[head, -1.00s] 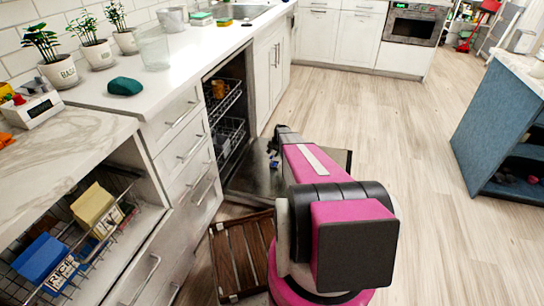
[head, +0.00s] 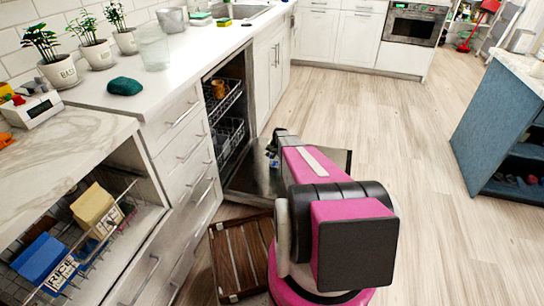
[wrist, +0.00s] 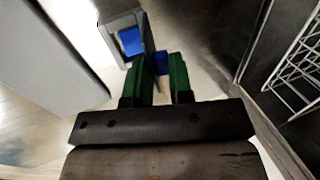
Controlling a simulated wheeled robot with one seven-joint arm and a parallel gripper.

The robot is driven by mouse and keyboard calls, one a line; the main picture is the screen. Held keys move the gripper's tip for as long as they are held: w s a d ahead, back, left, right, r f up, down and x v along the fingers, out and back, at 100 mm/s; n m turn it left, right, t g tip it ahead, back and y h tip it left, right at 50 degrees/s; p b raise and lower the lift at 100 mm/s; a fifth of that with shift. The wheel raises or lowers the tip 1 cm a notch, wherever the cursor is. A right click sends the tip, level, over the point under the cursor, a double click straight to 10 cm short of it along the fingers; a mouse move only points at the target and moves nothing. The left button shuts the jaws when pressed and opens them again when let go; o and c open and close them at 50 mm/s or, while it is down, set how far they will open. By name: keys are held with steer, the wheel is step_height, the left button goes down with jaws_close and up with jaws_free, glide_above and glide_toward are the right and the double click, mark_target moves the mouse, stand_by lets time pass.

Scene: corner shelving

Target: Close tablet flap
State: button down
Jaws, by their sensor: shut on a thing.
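The open dishwasher door (head: 338,160) lies flat, low beside the counter. In the wrist view, a grey tablet dispenser (wrist: 118,20) on it has a blue inside. Its grey flap (wrist: 148,42) stands out from it and reaches between my green fingertips. My gripper (wrist: 163,72) is shut on the flap, with a blue patch showing between the fingers. In the head view my gripper (head: 272,152) is small and dark above the door, and my pink arm hides part of it.
The dishwasher racks (head: 228,133) are inside the cabinet, and a white rack (wrist: 298,70) shows at right in the wrist view. A brown slatted wooden item (head: 238,258) is on the floor. Open floor lies to the right.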

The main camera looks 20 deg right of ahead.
steer(key=shift+s+d, duration=0.1)
stand_by(0.3)
steer(key=shift+s+d+f+t+y, duration=0.2)
steer(key=shift+s+d+t+y, duration=0.15)
steer(key=shift+d+t+y, duration=0.4)
steer(key=t+y, duration=0.1)
steer(key=s+d+f+y, duration=0.1)
steer(key=y, duration=0.1)
steer(key=shift+t, duration=0.35)
steer(key=shift+s+d+f+t+y, duration=0.15)
steer(key=shift+d+f+t+y, duration=0.15)
steer(key=shift+y, duration=0.3)
steer(key=shift+s+d+f+t+y, duration=0.1)
steer(key=shift+d+f+t+y, duration=0.1)
steer(key=shift+f+t+y, duration=0.25)
steer(key=shift+s+d+f+t+y, duration=0.25)
steer(key=shift+t+y, duration=0.2)
steer(key=shift+y, duration=0.3)
steer(key=shift+s+d+f+t+y, duration=0.1)
steer(key=shift+f+t+y, duration=0.25)
steer(key=shift+y, duration=0.4)
steer(key=c, duration=1.1)
jaws_free()
